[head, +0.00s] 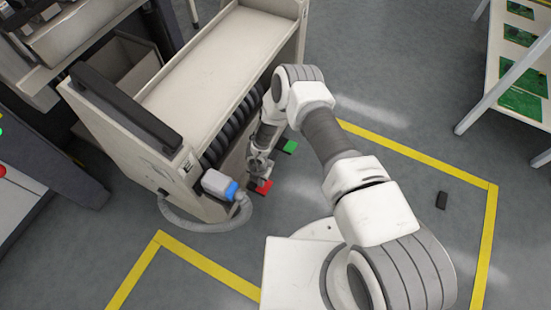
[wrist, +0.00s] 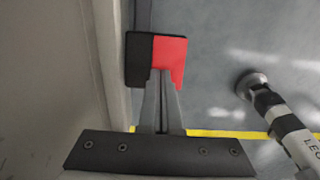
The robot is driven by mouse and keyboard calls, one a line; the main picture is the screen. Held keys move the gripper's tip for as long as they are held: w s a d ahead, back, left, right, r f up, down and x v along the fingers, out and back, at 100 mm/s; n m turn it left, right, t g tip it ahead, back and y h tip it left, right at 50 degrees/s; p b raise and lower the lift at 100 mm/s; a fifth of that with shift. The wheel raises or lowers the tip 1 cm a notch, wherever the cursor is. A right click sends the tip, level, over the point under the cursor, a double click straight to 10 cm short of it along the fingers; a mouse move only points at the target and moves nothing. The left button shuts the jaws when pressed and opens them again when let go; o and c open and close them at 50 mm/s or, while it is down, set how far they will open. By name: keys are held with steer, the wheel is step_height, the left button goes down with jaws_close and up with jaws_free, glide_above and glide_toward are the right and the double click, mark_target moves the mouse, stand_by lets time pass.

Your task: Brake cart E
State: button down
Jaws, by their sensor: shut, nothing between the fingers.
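The beige cart (head: 215,70) has a black push handle (head: 125,108) and a small label that seems to read E (head: 187,167). Low on its side facing me are a red pedal (head: 264,188) and, farther along, a green pedal (head: 290,147). My gripper (head: 257,176) is shut and empty, pointing down at the red pedal. In the wrist view, the closed fingertips (wrist: 161,72) overlap the near edge of the red pedal (wrist: 172,55), whose left part is black. I cannot tell whether they touch it. The green pedal is not in the wrist view.
A plug with a blue ring (head: 225,188) and a grey hose (head: 200,226) stick out at the cart's near end. Yellow floor lines (head: 420,155) surround my area. A rack with green boards (head: 520,100) stands at right.

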steer(key=shift+f, duration=0.1)
steer(key=shift+f, duration=2.8)
step_height(320, 180, up, 10)
steer(key=p, duration=0.8)
